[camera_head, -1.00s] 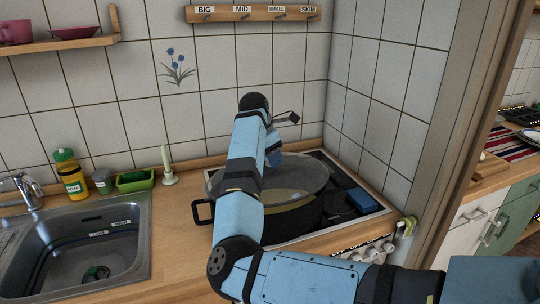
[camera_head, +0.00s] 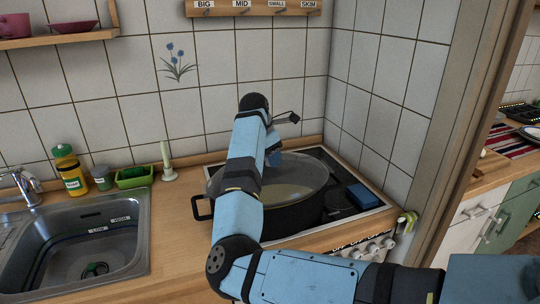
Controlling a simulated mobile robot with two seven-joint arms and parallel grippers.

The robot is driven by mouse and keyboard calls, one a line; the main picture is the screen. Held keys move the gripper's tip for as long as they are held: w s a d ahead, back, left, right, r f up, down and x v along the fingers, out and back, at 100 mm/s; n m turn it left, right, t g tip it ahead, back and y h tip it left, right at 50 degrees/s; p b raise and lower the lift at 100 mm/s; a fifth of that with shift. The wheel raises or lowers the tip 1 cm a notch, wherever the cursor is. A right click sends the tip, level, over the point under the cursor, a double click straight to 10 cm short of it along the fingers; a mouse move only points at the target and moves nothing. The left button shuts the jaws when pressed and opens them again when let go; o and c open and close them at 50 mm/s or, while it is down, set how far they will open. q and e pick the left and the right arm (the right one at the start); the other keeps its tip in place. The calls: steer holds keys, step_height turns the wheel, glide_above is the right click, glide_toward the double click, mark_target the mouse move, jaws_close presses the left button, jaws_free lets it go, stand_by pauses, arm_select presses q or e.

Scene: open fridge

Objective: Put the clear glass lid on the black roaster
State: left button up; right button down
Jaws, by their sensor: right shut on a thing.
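The black roaster (camera_head: 290,218) stands on the stove at the right of the counter, its left handle sticking out past the stove edge. The clear glass lid (camera_head: 305,174) lies over the roaster's top, level or nearly so; I cannot tell whether it is fully seated on the rim. My right gripper (camera_head: 274,158) is above the lid, shut on it near the middle. Its fingertips and the lid's knob are mostly hidden by my right arm, which crosses in front of the roaster. My left gripper is not in view.
A blue sponge-like block (camera_head: 364,196) lies on the stove's right side. A wall (camera_head: 385,110) closes off the right side.

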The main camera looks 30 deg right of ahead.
steer(key=shift+f+b, duration=0.3)
steer(key=shift+f, duration=0.1)
steer(key=shift+c, duration=1.9)
jaws_free()
steer(key=shift+f, duration=0.15)
steer(key=b+v, duration=0.1)
steer(key=v, duration=1.3)
